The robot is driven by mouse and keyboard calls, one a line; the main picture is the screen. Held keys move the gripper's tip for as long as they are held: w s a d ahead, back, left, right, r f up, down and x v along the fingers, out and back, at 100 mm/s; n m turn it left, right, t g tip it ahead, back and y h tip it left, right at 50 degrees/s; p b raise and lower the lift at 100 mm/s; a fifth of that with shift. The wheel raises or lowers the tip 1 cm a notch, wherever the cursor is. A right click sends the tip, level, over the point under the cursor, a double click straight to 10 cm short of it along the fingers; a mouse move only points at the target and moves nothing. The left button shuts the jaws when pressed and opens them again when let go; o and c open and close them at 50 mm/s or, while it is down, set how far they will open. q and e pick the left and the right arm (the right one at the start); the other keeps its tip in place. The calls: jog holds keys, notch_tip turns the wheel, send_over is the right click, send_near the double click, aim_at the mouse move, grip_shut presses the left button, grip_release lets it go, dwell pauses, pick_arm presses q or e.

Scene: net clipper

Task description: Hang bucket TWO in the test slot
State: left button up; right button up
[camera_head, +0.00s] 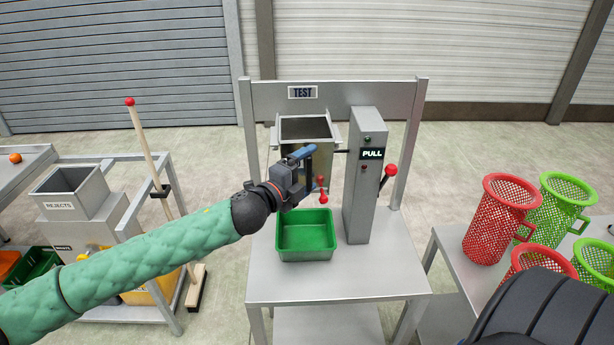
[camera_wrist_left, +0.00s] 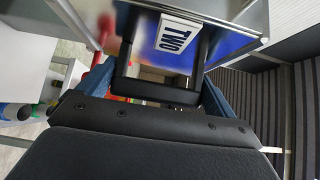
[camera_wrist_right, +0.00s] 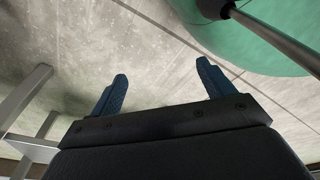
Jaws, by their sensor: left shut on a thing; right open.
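Bucket TWO (camera_head: 320,162) is a grey metal open-topped box at the test slot, under the TEST sign (camera_head: 303,92) of the metal stand. Its white TWO label (camera_wrist_left: 180,37) and black handle (camera_wrist_left: 158,92) show in the left wrist view. My left gripper (camera_head: 308,156) is shut on the handle, in front of the bucket. The gripper hides part of the bucket's front, and I cannot tell whether the bucket rests on the slot's supports. My right gripper (camera_wrist_right: 162,84) is open and empty above the floor in the right wrist view.
A green tray (camera_head: 306,254) sits below the bucket. The PULL post (camera_head: 360,205) with its red-knobbed lever (camera_head: 390,172) stands close on the right. Red baskets (camera_head: 490,225) and green baskets (camera_head: 553,215) stand on the right table. A REJECTS bin (camera_head: 70,205) is at left.

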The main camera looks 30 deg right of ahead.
aim_at(303, 162)
pick_arm(q)
jog(key=shift+w+d, duration=0.35)
jog(key=shift+w, duration=0.25)
jog(key=shift+w+d, duration=0.35)
jog(key=shift+w, duration=0.25)
jog(key=shift+w+d, duration=0.5)
jog(key=shift+w, duration=0.25)
jog(key=shift+w+d+b, duration=0.4)
jog(key=shift+w+d, duration=0.15)
jog(key=shift+w, duration=0.35)
jog(key=shift+w+d, duration=0.2)
jog(key=shift+w, duration=0.15)
pick_arm(e)
jog(key=shift+w+a+r, duration=0.15)
jog(key=shift+w, duration=0.45)
jog(key=shift+w+a+r, duration=0.1)
jog(key=shift+w, duration=0.45)
jog(key=shift+s+d+f, duration=0.1)
jog(key=shift+s+d, duration=0.05)
jog(key=shift+s, duration=0.1)
jog(key=shift+a, duration=0.2)
jog(key=shift+a, duration=0.1)
